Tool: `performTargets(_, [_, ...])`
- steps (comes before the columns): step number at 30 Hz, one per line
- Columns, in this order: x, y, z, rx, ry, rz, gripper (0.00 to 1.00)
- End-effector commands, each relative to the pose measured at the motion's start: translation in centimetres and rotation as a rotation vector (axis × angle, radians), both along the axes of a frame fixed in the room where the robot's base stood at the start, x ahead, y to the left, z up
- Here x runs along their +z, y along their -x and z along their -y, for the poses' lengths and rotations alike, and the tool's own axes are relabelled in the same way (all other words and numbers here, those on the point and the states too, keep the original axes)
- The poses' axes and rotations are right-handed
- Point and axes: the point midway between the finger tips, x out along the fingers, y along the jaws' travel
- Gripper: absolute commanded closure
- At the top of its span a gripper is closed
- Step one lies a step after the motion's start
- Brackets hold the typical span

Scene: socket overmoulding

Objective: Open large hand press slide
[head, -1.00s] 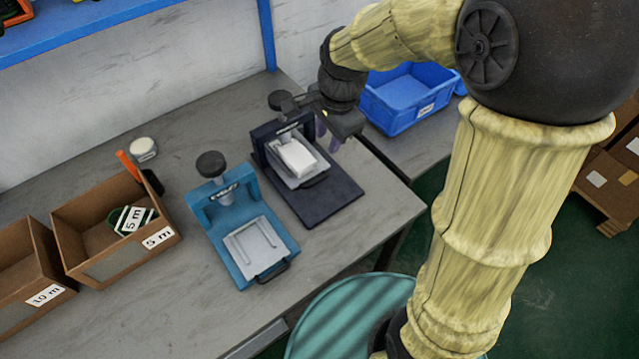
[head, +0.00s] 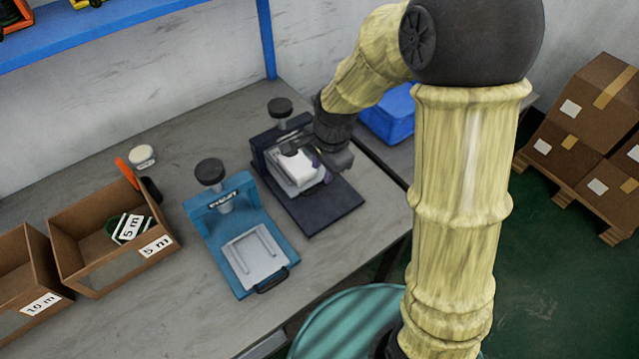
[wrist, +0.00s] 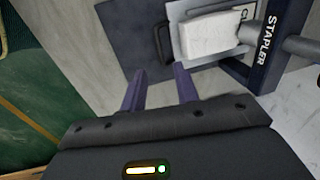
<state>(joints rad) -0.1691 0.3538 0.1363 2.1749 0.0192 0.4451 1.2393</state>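The dark navy hand press (head: 335,208) stands on the table, with a black knob (head: 280,107) on top. Its light slide plate bears a white block (head: 296,166), which also shows in the wrist view (wrist: 210,37). A dark handle (wrist: 163,42) is on the plate's near edge in the wrist view. My gripper (head: 324,166) is over the press's right side, partly covering the plate. In the wrist view its two purple fingers (wrist: 160,72) are apart with nothing between them. The handle lies beyond the fingertips, roughly in line with the gap. I cannot tell the height between them.
A light blue hand press (head: 225,230) stands just left, with an empty plate and black handle. Cardboard boxes labelled 5 m (head: 85,280) and 10 m (head: 25,300) are farther left. A blue bin (head: 388,118) is behind my arm. Stacked cartons (head: 585,130) are right.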

Motion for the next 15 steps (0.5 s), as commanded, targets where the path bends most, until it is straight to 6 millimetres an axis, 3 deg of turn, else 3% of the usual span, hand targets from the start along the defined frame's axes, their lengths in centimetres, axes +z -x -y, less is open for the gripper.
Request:
performTargets(9, [-5.7, -0.7, -0.6, 0.001, 0.001, -0.004, 0.69])
performTargets(15, [-7.4, -1.1, -0.8, 0.0, 0.0, 0.0, 0.69])
